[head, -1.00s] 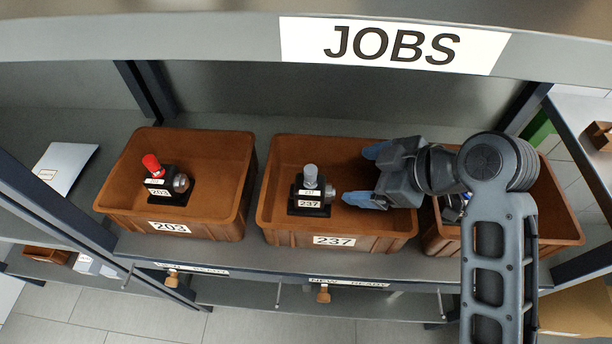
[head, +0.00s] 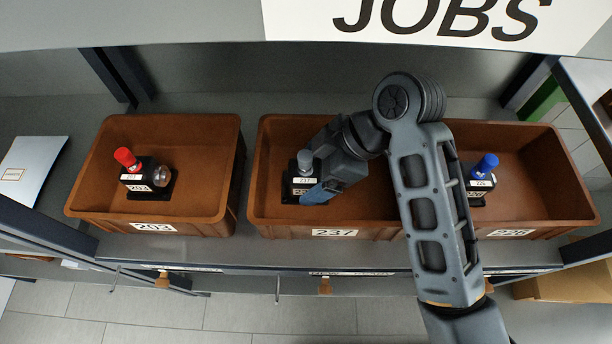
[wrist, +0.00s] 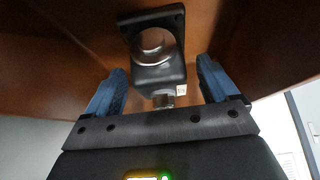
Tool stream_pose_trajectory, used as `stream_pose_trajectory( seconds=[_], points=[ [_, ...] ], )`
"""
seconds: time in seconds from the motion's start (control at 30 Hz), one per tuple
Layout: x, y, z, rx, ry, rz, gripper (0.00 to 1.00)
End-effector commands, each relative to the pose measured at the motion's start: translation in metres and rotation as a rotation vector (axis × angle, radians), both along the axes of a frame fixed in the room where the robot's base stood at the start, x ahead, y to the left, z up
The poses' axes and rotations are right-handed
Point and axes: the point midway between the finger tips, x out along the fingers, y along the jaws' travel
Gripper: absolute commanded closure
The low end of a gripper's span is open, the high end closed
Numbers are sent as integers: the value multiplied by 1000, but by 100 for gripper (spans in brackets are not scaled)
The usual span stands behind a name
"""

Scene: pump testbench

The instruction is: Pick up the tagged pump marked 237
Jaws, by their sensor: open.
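The pump marked 237 (head: 294,184) is black with a grey cap and stands upright in the middle brown bin (head: 264,207). My gripper (head: 315,190) is down in that bin at the pump's right side. One blue finger shows low beside the pump; the other is hidden in the head view. In the wrist view, the open fingers of my gripper (wrist: 162,78) stand either side of the pump (wrist: 158,72), with gaps between. Its round clear-faced part and a small outlet show there. Its number is not readable in the wrist view.
The left bin (head: 86,200) holds pump 203 (head: 140,180) with a red cap. The right bin (head: 560,205) holds pump 226 (head: 481,180) with a blue cap. Bin walls surround my gripper. The shelf beam with the JOBS sign (head: 440,18) hangs above.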

Motion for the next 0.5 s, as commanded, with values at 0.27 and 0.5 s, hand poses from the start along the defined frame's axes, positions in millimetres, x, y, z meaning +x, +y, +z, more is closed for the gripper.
stream_pose_trajectory(
  seconds=[0.27,0.5],
  points=[
    [1,4,-7,-1,-1,-2,13],
    [0,4,-7,0,-1,-2,29]
  ],
)
